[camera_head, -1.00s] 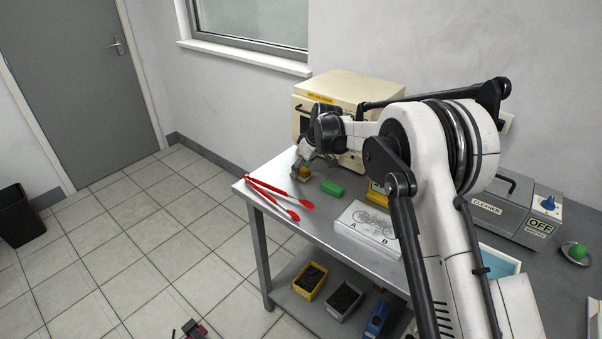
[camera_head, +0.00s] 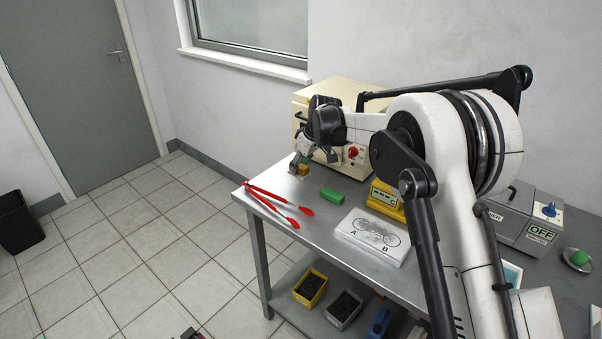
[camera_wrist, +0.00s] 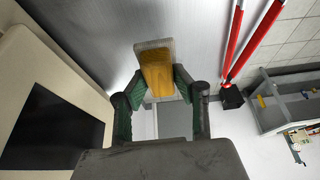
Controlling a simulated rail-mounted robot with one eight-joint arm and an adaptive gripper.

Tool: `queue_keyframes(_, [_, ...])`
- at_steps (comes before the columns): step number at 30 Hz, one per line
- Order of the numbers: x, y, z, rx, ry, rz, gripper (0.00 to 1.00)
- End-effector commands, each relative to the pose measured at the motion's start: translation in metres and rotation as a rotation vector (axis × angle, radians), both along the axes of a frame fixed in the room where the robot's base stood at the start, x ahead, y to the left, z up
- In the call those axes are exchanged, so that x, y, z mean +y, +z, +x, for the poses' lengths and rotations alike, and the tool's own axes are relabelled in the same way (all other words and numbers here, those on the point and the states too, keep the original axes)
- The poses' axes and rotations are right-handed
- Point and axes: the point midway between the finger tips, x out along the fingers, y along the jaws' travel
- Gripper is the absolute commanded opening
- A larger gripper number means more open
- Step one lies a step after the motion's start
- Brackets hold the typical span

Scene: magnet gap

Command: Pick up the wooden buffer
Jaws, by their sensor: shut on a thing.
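The wooden buffer (camera_head: 304,169) is a small yellow-brown block near the back left of the metal table. In the wrist view the buffer (camera_wrist: 158,75) shows a paler grey edge at its far end. My gripper (camera_head: 299,162) is shut on it, and in the wrist view the green-padded fingertips (camera_wrist: 160,82) press on its two sides. Whether the buffer's underside is clear of the table cannot be told for certain.
Red tongs (camera_head: 278,206) lie at the table's left edge. A green block (camera_head: 332,195), a white box with a drawing (camera_head: 372,237) and a yellow device (camera_head: 386,200) stand to the right. A cream oven-like box (camera_head: 349,96) stands close behind my gripper.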

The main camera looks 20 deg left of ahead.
Motion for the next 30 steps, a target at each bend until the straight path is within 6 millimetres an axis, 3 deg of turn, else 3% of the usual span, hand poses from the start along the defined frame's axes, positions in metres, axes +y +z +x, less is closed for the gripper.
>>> queue_keyframes(6, [0.012,0.027,-0.047,0.000,0.003,-0.001,0.00])
queue_keyframes(15, [0.022,0.054,-0.089,0.000,0.001,0.000,0.00])
queue_keyframes(21, [0.024,0.061,-0.100,-0.001,0.001,0.001,0.00])
queue_keyframes(30, [0.025,0.062,-0.102,0.000,0.001,0.000,0.00])
